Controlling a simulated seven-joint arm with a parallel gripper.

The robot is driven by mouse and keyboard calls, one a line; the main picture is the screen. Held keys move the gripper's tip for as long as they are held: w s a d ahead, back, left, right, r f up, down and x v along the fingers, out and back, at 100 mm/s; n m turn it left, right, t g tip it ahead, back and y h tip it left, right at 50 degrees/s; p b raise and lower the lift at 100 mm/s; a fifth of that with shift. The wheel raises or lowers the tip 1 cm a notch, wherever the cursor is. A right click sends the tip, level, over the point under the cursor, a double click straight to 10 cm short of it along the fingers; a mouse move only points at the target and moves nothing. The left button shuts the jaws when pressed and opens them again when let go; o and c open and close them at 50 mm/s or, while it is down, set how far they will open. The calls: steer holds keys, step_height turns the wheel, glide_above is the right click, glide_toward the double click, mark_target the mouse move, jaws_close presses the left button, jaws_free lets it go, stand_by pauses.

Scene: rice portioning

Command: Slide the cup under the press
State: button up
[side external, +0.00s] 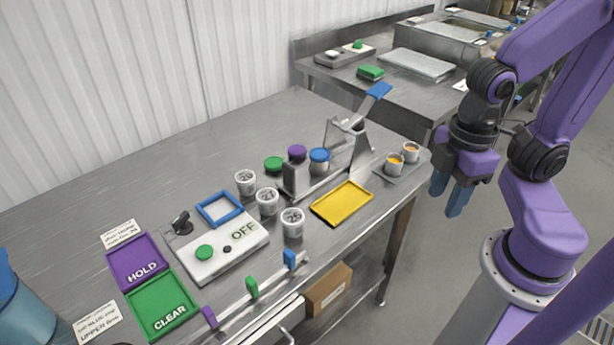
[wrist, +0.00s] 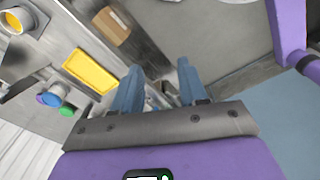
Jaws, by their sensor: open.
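The press (side external: 352,150) is a grey metal stand with a raised blue lever (side external: 379,90), near the table's right end. Two cups with orange contents, a left one (side external: 395,164) and a right one (side external: 411,152), stand on a small grey tray right of the press. I cannot tell which cup is meant. My gripper (side external: 449,189) is open and empty, off the table's right end. Its spread fingers show in the wrist view (wrist: 159,88).
Green (side external: 274,164), purple (side external: 297,153) and blue (side external: 319,155) round pieces cluster beside the press. The yellow tray (side external: 342,202) lies in front. A switch panel (side external: 215,246) and purple (side external: 138,262) and green (side external: 162,305) trays lie left. The table's back left is clear.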

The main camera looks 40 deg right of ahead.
steer(key=shift+c, duration=0.4)
step_height(320, 180, up, 3)
steer(key=m, duration=1.3)
glide_above(288, 165)
step_height(288, 165, down, 18)
steer(key=shift+s+r, duration=0.1)
steer(key=shift+r, duration=0.15)
jaws_close()
